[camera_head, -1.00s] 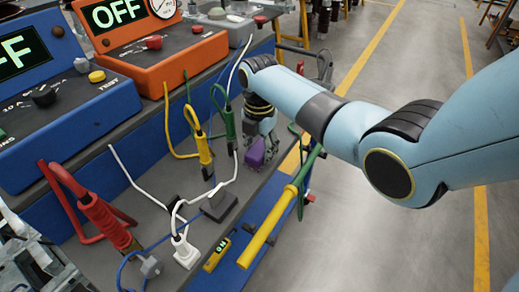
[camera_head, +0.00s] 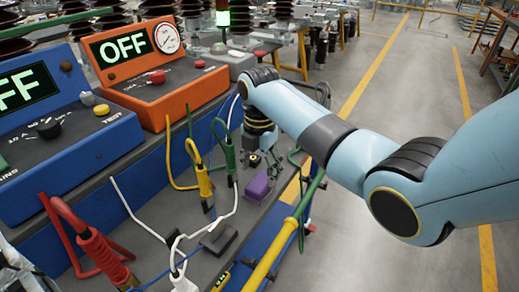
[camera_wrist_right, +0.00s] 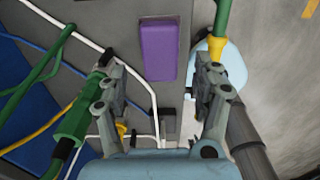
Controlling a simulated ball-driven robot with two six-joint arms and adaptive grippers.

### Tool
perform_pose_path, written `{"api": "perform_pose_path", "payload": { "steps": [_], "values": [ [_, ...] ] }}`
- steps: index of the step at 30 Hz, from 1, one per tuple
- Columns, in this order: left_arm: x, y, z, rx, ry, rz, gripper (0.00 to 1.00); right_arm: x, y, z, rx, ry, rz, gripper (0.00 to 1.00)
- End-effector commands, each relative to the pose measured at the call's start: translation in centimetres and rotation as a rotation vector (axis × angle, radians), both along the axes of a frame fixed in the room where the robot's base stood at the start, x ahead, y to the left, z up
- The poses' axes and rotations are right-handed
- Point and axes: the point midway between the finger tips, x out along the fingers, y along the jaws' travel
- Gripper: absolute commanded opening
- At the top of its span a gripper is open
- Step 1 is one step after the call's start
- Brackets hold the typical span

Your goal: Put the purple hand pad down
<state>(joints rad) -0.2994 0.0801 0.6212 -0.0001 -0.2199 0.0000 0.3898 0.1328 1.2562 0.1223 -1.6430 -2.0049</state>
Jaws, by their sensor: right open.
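The purple hand pad (camera_head: 257,187) lies on the grey bench top near its right edge. My right gripper (camera_head: 264,160) is above the pad and behind it in the head view, apart from it. In the right wrist view the pad (camera_wrist_right: 159,50) lies beyond the spread fingers of the gripper (camera_wrist_right: 160,82), with a clear gap between them. The gripper is open and empty. My left gripper is not in view.
A green clamp (camera_head: 226,150) and a yellow clamp (camera_head: 203,182) stand left of the pad with cables. A dark block (camera_head: 219,238) lies in front. A yellow-green pole (camera_head: 273,254) runs along the bench edge. Orange (camera_head: 178,98) and blue (camera_head: 75,150) instruments stand behind.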

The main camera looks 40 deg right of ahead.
Motion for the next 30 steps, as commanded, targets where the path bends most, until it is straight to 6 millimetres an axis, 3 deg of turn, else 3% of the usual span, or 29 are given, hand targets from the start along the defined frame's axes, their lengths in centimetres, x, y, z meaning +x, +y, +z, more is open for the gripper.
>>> {"api": "perform_pose_path", "payload": {
  "steps": [6,12,30],
  "values": [
    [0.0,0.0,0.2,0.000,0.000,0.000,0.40,0.0,0.0,4.7,0.000,-0.002,0.001,0.67],
    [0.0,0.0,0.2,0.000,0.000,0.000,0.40,0.0,0.0,6.7,0.000,-0.001,0.001,0.67],
    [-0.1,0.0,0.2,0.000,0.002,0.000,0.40,-0.1,0.0,6.9,0.000,0.000,-0.006,0.67]
  ]
}}
